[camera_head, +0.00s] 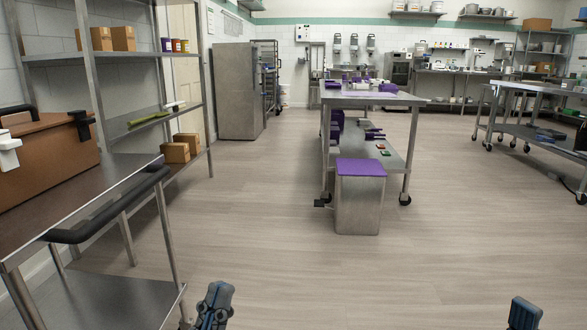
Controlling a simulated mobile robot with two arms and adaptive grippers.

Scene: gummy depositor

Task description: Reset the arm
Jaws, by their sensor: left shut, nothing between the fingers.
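My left gripper (214,304) shows at the bottom edge, left of the middle. It points upward, its fingers are together, and it holds nothing. It is over open floor, to the right of the steel cart (75,186). Only the tip of my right gripper (524,314) shows at the bottom right edge. The rest of it is cut off, so I cannot tell its opening. Both grippers appear clear of other things.
The cart at the left carries a brown box (45,160) and has a black handle. Steel shelving (140,122) stands behind it. A steel table (372,97) with purple parts and a purple-lidded bin (358,205) stand ahead. The floor (330,275) between is clear.

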